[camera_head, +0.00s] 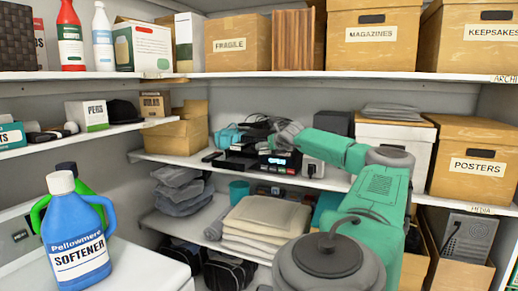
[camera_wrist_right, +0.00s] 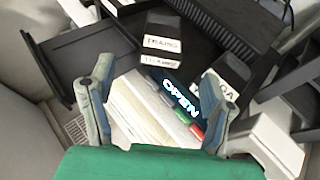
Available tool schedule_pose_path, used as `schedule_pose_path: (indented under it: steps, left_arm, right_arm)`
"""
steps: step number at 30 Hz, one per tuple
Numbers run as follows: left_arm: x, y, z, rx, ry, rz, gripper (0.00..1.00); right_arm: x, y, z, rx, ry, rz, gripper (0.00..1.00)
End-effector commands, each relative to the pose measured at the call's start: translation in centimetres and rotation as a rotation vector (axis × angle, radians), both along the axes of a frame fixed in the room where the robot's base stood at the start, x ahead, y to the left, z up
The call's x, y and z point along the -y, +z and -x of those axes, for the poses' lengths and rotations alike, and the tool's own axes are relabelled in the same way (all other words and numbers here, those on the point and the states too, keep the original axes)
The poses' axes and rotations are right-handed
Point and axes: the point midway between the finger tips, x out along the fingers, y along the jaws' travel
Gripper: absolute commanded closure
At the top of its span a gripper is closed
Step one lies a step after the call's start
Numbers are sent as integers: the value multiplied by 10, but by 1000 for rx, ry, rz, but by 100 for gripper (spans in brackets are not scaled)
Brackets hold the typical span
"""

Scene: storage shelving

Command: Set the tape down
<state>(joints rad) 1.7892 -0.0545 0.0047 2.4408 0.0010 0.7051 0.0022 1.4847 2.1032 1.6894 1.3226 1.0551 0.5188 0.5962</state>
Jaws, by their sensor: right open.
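My right gripper (camera_wrist_right: 155,78) is open, with its two fingers spread wide and nothing between the tips. It also shows in the head view (camera_head: 289,135), over the electronics on the middle shelf. A black tape with a white label (camera_wrist_right: 162,42), its lettering hard to read, lies beyond the fingertips in the right wrist view. A second white label sits just below it. Another dark, white-labelled piece (camera_wrist_right: 231,72) lies by the right finger, partly hidden. In the head view I cannot pick out the tape clearly. My left gripper is not in view.
A lit "OPEN" display (camera_wrist_right: 181,99) is below the tape. A black open tray or drawer (camera_wrist_right: 92,58) lies left. The device display (camera_head: 277,161) faces the shelf front. A teal cup (camera_head: 239,190) and folded cloths (camera_head: 267,217) are below. The upper shelf (camera_head: 300,76) runs above my arm.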

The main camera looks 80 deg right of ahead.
Motion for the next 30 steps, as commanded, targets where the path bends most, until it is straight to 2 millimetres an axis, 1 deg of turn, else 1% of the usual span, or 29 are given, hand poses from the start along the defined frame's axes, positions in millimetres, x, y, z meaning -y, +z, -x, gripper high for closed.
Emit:
schedule_pose_path:
  steps: [3, 7, 30]
  left_arm:
    - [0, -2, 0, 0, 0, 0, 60]
    - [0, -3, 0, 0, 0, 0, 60]
    - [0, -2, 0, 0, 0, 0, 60]
  right_arm:
    - [-10, 4, 6, 1, 1, -2, 28]
    - [-16, 7, 9, 0, 1, -1, 28]
    - [-18, 8, 11, -1, -1, -1, 28]
